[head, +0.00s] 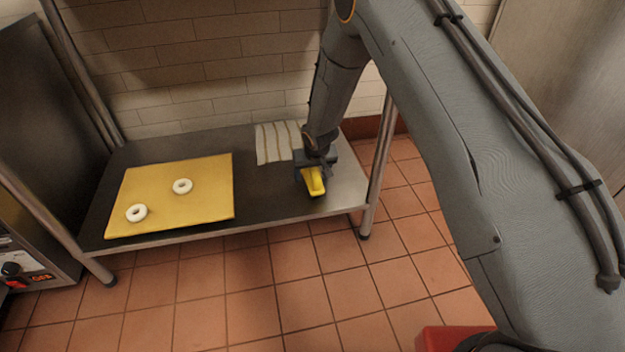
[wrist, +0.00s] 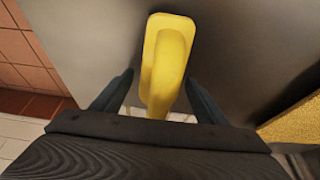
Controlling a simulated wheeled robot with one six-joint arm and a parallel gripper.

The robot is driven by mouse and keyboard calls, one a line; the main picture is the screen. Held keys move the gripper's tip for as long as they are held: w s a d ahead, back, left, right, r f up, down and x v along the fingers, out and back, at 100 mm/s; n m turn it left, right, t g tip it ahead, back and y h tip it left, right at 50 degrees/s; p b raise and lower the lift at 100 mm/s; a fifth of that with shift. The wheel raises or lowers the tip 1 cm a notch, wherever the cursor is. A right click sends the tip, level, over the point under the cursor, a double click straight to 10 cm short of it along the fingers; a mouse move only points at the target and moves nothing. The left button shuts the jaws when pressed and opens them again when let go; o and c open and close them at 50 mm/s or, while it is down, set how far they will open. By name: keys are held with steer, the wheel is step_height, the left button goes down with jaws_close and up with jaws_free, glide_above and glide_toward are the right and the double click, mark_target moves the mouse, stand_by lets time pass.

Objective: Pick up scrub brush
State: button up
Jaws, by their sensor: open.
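The scrub brush (head: 314,182) is yellow and lies on the right part of the low metal table (head: 262,206). In the wrist view the brush (wrist: 167,60) shows its yellow top with a raised handle running toward me. My gripper (head: 312,172) is over the brush in the head view. In the wrist view my gripper (wrist: 158,88) is open, with one dark finger on each side of the handle and a gap on both sides. The near end of the brush is partly hidden by the gripper body.
A yellow board (head: 210,205) with two white bagels (head: 182,186) (head: 137,212) lies on the table's left. A striped cloth (head: 272,143) lies behind the brush. A table leg (head: 379,165) stands just right of my gripper. A tiled wall (head: 200,70) rises behind.

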steer(key=c, duration=1.2)
step_height(320, 180, up, 10)
steer(key=p, duration=0.4)
steer(key=shift+c, duration=0.2)
